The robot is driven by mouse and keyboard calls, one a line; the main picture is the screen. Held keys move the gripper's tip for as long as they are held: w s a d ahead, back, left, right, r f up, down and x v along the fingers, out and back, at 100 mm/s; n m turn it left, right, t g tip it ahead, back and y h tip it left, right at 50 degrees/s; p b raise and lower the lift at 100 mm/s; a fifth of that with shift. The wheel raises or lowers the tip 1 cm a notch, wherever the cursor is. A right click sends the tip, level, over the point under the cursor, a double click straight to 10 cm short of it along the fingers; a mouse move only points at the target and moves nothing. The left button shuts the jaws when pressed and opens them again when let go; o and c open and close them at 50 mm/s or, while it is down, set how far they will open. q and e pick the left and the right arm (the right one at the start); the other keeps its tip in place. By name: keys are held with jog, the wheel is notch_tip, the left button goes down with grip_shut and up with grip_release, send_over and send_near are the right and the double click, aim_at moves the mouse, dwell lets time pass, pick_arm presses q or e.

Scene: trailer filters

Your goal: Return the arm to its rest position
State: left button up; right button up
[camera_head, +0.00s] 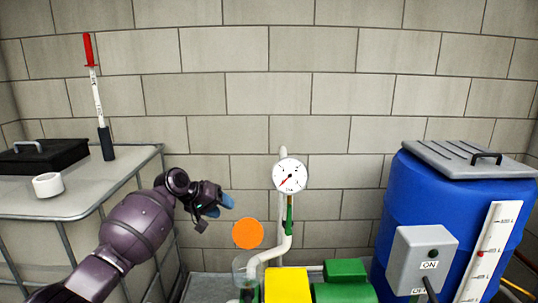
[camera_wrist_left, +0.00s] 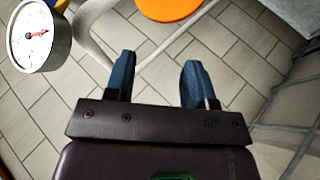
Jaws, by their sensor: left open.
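My left arm (camera_head: 137,223) comes in from the lower left of the head view and reaches toward the middle. My left gripper (camera_head: 226,201) is in the air to the left of an orange disc (camera_head: 247,233). In the left wrist view its two blue fingertips (camera_wrist_left: 159,80) stand apart with only tiled floor between them, so it is open and empty. The orange disc also shows at the top of the left wrist view (camera_wrist_left: 168,7), beyond the fingers. My right gripper is in neither view.
A white tank (camera_head: 80,199) at the left carries a black lid (camera_head: 45,157), a white ring (camera_head: 48,185) and a red-handled tool (camera_head: 97,100). A gauge (camera_head: 289,175) on a white pipe stands at centre, behind a yellow-green pump (camera_head: 287,286). A blue barrel (camera_head: 400,215) with a grey box (camera_head: 422,258) stands right.

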pick_arm(q)
jog(key=s+a+f+t+y, duration=0.2)
jog(key=s+a+f, duration=0.2)
jog(key=s+f, duration=0.5)
jog(key=s+a+f+t+y, duration=0.2)
jog(key=s+a+f, duration=0.3)
jog(key=s, duration=1.7)
jog(key=s+a+f+m+t+y, duration=0.1)
jog(key=s+a+f+y, duration=0.3)
jog(key=s+f, duration=1)
jog(key=shift+s+a+f+t, duration=0.2)
jog(key=shift+s+a+t, duration=0.25)
jog(key=shift+s, duration=0.3)
